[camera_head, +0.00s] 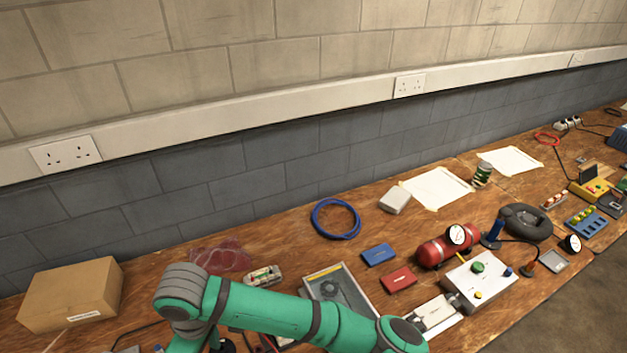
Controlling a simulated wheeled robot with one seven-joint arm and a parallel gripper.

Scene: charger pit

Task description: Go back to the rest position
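My green arm reaches across the bottom of the head view, above the near edge of the wooden workbench (290,222). One link runs from the elbow at lower left toward the lower middle, where the arm leaves the frame. My gripper cannot be seen, so neither its fingers nor anything in them shows. The arm hides part of the bench and the lower part of a framed panel (345,287).
A cardboard box (70,296) stands at left. A blue cable coil (336,219), a blue box (379,254), a red box (398,279), a red cylinder with a gauge (440,250) and a white control box (482,283) lie right of the arm. A wall stands behind.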

